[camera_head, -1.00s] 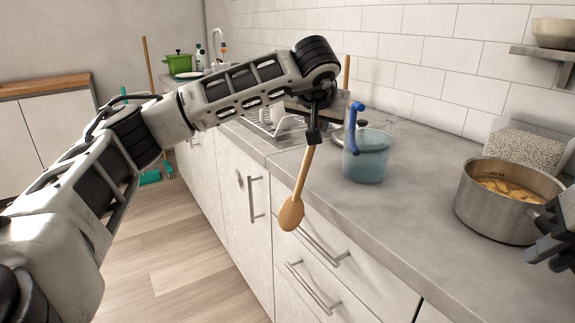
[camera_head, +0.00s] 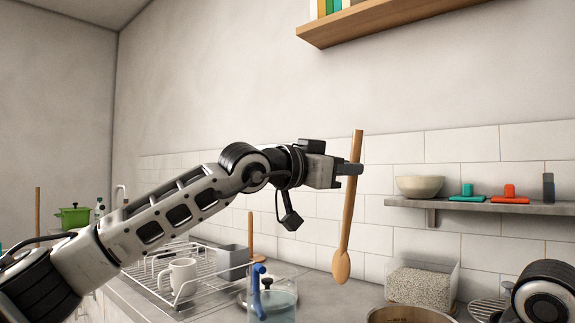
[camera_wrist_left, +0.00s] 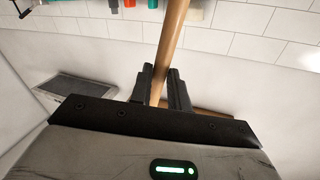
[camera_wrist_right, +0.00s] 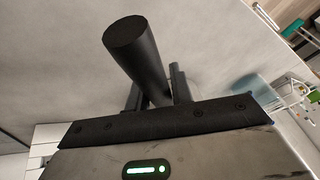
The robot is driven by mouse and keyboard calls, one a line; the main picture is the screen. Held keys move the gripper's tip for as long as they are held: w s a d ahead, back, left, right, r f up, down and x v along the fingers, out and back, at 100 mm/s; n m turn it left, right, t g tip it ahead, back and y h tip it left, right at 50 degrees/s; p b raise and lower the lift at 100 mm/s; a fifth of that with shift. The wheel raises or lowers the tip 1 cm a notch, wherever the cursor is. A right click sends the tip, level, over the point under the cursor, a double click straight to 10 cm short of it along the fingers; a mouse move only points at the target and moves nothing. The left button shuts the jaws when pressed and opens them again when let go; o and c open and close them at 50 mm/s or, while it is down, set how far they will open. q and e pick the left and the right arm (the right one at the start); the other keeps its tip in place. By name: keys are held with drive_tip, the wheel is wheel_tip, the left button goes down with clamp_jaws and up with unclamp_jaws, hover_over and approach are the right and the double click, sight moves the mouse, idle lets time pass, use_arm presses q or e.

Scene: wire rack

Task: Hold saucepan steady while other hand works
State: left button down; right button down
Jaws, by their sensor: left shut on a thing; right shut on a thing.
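The steel saucepan (camera_head: 408,312) shows at the bottom edge of the head view, with only its rim and upper inside visible. My right gripper (camera_wrist_right: 157,90) is shut on a thick black handle (camera_wrist_right: 136,50) in the right wrist view; the pan itself is not in that view. My left gripper (camera_head: 348,171) is shut on a long wooden spoon (camera_head: 347,222) and holds it almost upright, bowl end down. The spoon is up in the air, to the left of the pan in the head view. Its shaft also shows in the left wrist view (camera_wrist_left: 170,42).
A clear container (camera_head: 422,284) of grains stands behind the saucepan. A jug of bluish liquid (camera_head: 272,306) with a blue handle is left of it. A dish rack (camera_head: 150,285) holding a white mug (camera_head: 178,275) is further left. A wall shelf (camera_head: 480,205) juts out at right.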

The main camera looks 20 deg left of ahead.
use_arm(q)
drive_tip(key=s+d+f+m+g+h, duration=0.1)
drive_tip(key=d+f+m+g+h, duration=0.1)
drive_tip(key=d, duration=0.8)
drive_tip(key=f+h, duration=0.1)
drive_tip(key=h, duration=0.1)
drive_tip(key=shift+s+d+f+m+h, duration=0.15)
drive_tip(key=shift+f+m+h, duration=0.15)
drive_tip(key=shift+m, duration=0.1)
drive_tip(key=shift+r, duration=0.1)
wheel_tip(320, 180, down, 10)
drive_tip(key=shift+s+f, duration=0.15)
drive_tip(key=shift+f, duration=0.05)
